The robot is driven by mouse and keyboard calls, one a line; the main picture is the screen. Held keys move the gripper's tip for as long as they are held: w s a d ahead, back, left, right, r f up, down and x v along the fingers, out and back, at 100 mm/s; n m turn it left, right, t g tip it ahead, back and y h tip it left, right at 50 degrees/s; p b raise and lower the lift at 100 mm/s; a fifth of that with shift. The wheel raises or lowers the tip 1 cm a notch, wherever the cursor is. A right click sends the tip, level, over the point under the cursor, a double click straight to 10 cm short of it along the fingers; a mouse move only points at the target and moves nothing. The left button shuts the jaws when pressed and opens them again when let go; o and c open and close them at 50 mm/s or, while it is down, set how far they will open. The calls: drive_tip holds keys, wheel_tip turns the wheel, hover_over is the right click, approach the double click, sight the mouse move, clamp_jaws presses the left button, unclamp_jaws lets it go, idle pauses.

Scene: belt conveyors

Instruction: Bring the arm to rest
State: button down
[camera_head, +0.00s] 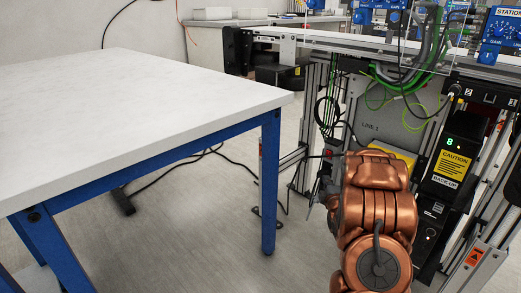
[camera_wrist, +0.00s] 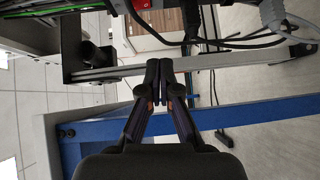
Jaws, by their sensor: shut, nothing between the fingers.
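My copper-coloured arm (camera_head: 375,215) is folded in the lower right of the head view, in front of the conveyor frame. The gripper itself is hidden behind the arm there. In the wrist view my gripper (camera_wrist: 159,70) has its two black fingers together, with nothing seen between them. Beyond the fingers lie a metal rail and the floor.
A white-topped table (camera_head: 130,95) with blue legs fills the left of the head view. A conveyor (camera_head: 330,43) with cables and a black caution-labelled box (camera_head: 450,165) stands close on the right. Bare floor (camera_head: 195,215) with a loose cable lies between.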

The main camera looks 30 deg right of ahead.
drive_tip(key=w+a+r+m+g+y+p, duration=0.1)
drive_tip(key=a+r+m+g+y+p, duration=0.2)
drive_tip(key=a+r+p, duration=0.8)
drive_tip(key=s+a+r+m+g+y+p, duration=0.1)
drive_tip(key=s+a+r+m+g+p, duration=0.15)
drive_tip(key=s+a+r+p, duration=0.3)
drive_tip(key=s+a+r+m+g+y+p, duration=0.1)
drive_tip(key=s+a+r+g+p, duration=0.25)
drive_tip(key=a+r, duration=0.4)
drive_tip(key=s+a+r+m+g+y+p, duration=0.1)
drive_tip(key=s+a+r+p, duration=0.4)
drive_tip(key=s, duration=0.5)
drive_tip(key=s+a+r+m+g+y+p, duration=0.1)
drive_tip(key=s+a+r+m+g+p, duration=0.1)
drive_tip(key=s+a+r+g+p, duration=0.2)
drive_tip(key=s+a+r+m+g+y+p, duration=0.1)
drive_tip(key=s+a+r+m+g+p, duration=0.1)
drive_tip(key=s+a+r+p, duration=0.6)
drive_tip(key=s+a+r+g, duration=0.1)
drive_tip(key=s+a+r, duration=0.1)
drive_tip(key=s+r, duration=0.4)
drive_tip(key=shift+s+a, duration=0.4)
drive_tip(key=shift+s, duration=1.2)
